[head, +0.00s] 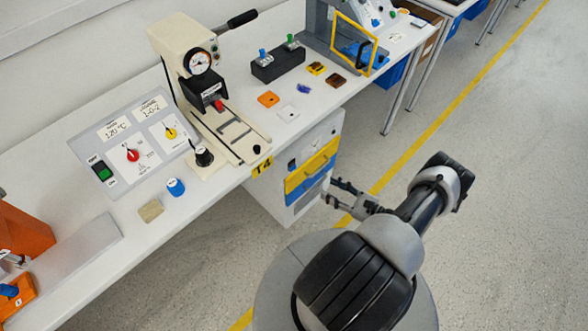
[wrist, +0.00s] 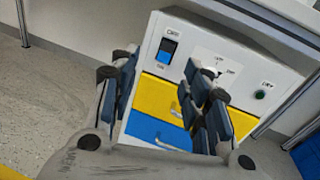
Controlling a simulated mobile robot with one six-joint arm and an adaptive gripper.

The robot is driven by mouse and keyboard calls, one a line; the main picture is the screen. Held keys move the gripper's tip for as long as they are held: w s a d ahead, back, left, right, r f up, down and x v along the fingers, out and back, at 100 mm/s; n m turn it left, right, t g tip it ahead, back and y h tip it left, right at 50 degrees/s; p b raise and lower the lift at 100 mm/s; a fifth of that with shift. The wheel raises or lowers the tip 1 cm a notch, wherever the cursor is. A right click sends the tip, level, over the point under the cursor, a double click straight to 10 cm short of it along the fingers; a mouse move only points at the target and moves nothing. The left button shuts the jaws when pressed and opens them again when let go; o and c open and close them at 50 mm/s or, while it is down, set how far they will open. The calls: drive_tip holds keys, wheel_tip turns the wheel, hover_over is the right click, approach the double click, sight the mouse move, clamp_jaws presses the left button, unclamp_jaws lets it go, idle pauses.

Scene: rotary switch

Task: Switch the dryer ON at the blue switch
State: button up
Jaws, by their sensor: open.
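The blue rocker switch (wrist: 168,50) sits on the upper left of a white cabinet front (wrist: 190,32), with small labels above and below it. Which side of the rocker is pressed in is too small to tell. In the head view the cabinet (head: 322,133) stands under the bench and the switch (head: 291,164) shows as a small dark patch. My gripper (wrist: 167,78) is open and empty, facing the cabinet front. In the head view my gripper (head: 331,191) is to the right of the cabinet, apart from the switch.
The cabinet also has a small dial (wrist: 218,70), a green round light or button (wrist: 260,94), a yellow drawer (wrist: 157,92) and a blue drawer (wrist: 150,128). The bench top (head: 222,205) overhangs above. The floor (head: 470,180) beside my base is clear.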

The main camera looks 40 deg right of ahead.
wheel_tip(320, 180, down, 4)
drive_tip(key=s+a+m+t+h, duration=0.1)
drive_tip(key=s+m+h, duration=0.1)
drive_tip(key=m+h, duration=0.1)
drive_tip(key=b, duration=0.3)
approach(294, 168)
drive_tip(key=shift+h, duration=0.3)
drive_tip(key=w, duration=0.5)
drive_tip(key=w+a, duration=0.1)
drive_tip(key=w, duration=0.1)
drive_tip(key=shift+w+r, duration=0.1)
drive_tip(key=shift+w, duration=0.2)
drive_tip(key=shift+c, duration=0.2)
clamp_jaws()
drive_tip(key=shift+t, duration=0.6)
drive_tip(key=shift+o, duration=0.2)
unclamp_jaws()
